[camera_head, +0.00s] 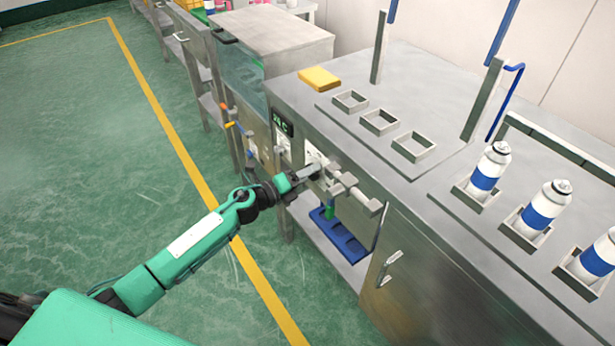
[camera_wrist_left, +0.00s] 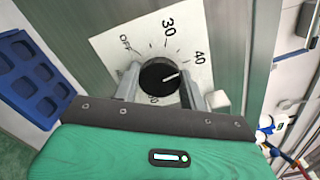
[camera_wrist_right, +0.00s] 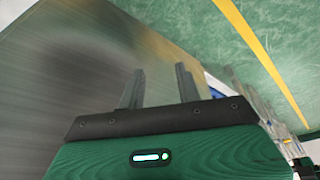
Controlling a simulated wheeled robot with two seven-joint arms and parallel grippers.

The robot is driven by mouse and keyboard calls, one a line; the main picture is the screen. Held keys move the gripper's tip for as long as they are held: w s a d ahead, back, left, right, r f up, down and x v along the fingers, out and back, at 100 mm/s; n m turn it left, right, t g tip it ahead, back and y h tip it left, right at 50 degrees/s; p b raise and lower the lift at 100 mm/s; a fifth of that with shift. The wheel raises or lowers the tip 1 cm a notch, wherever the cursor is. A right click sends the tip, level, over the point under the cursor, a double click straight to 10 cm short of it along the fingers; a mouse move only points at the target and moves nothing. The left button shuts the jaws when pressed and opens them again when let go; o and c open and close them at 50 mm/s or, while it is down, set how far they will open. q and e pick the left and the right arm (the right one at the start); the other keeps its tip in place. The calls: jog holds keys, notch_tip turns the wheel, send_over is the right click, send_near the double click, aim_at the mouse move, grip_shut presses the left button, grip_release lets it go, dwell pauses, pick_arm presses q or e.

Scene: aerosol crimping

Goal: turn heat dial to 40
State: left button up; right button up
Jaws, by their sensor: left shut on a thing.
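The heat dial (camera_wrist_left: 158,79) is a round black knob on a white scale plate, seen in the left wrist view. Its white pointer line faces right and slightly up, toward the side marked 40; the exact reading is hard to tell. OFF, 30 and 40 are legible on the plate (camera_wrist_left: 184,38). My left gripper (camera_wrist_left: 160,84) is shut on the dial, one finger on each side. In the head view, my left gripper (camera_head: 308,174) is at the bench's front panel and hides the dial. My right gripper (camera_wrist_right: 160,84) is open and empty in the right wrist view, near a metal panel.
Grey fittings (camera_head: 345,188) stick out of the front panel right of my left gripper. A blue tray (camera_head: 340,236) sits on the shelf below. A digital display (camera_head: 282,123) is left of the dial area. White-and-blue cans (camera_head: 538,212) and a yellow sponge (camera_head: 319,78) are on the bench.

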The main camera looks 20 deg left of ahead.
pick_arm(q)
jog(key=shift+f+m+b, duration=0.1)
jog(key=shift+m+b, duration=0.2)
jog(key=shift+m, duration=0.6)
pick_arm(e)
jog(key=shift+v, duration=0.85)
jog(key=shift+w+r, duration=0.1)
jog(key=shift+r, duration=0.1)
pick_arm(q)
jog(key=o, duration=1)
jog(key=shift+c, duration=0.2)
jog(key=shift+s, duration=0.1)
jog(key=b+v, duration=0.1)
jog(key=v, duration=1.2)
jog(key=shift+s+a, duration=0.2)
jog(key=shift+a, duration=0.05)
pick_arm(e)
jog(key=shift+v, duration=1.25)
